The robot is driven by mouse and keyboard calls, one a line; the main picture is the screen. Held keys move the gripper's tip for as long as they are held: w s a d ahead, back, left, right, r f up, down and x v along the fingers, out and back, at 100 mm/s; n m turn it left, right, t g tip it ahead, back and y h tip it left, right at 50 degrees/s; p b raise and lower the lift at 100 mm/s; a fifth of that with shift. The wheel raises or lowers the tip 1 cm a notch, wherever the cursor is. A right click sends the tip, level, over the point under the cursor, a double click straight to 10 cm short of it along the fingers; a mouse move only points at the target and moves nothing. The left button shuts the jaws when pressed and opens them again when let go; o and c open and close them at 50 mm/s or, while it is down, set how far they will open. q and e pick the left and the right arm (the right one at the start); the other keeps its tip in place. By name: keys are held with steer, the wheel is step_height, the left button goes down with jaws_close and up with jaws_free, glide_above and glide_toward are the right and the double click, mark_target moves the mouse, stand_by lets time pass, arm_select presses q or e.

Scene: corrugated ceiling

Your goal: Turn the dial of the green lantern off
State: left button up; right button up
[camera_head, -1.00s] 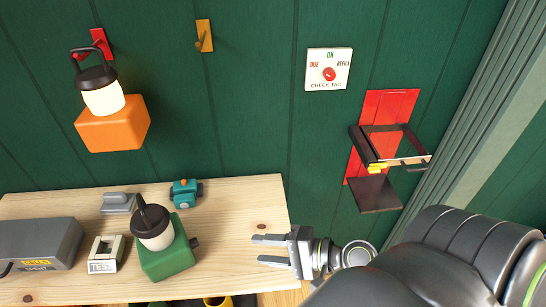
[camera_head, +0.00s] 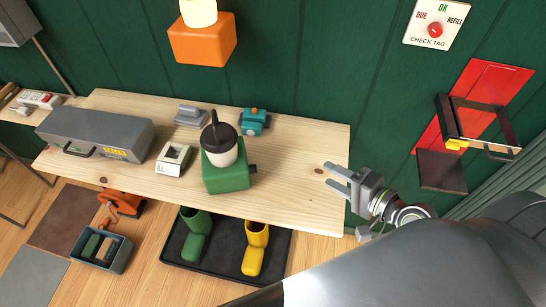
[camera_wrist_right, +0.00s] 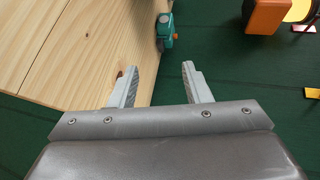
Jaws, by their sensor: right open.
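The green lantern (camera_head: 226,172) stands upright on the wooden bench, with a dark cap and handle over a pale globe that looks unlit. A small dark dial (camera_head: 253,169) sticks out from the right side of its green base. My right gripper (camera_head: 331,178) is open and empty, over the right end of the bench, to the right of the lantern and apart from it. In the right wrist view the open fingers (camera_wrist_right: 160,85) show by the bench edge with nothing between them; the lantern is not in that view. My left gripper is not in view.
The bench (camera_head: 290,190) also carries a grey toolbox (camera_head: 95,135), a pale tester box (camera_head: 174,159), a grey block (camera_head: 191,116) and a teal device (camera_head: 254,121). An orange lantern (camera_head: 202,42) hangs on the wall. Boots on a black tray (camera_head: 225,262) stand below.

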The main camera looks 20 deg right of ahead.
steer(key=w+d+r+n+t+p, duration=0.2)
steer(key=w+d+r+n+t, duration=0.6)
steer(key=n, duration=0.5)
steer(key=n+g+y+p, duration=0.1)
steer(key=n+g+y, duration=0.6)
steer(key=n+g, duration=1.1)
glide_toward(253, 169)
steer(key=a+f+n+t+p, duration=0.1)
steer(key=a+p, duration=0.1)
steer(key=w+a+f+n+t+p, duration=0.1)
steer(key=a+f+n+p, duration=0.1)
steer(key=shift+w+a+f+t, duration=0.15)
steer(key=shift+a+t, duration=0.1)
steer(key=shift+t, duration=0.15)
steer(key=shift+x, duration=0.8)
steer(key=shift+f, duration=0.15)
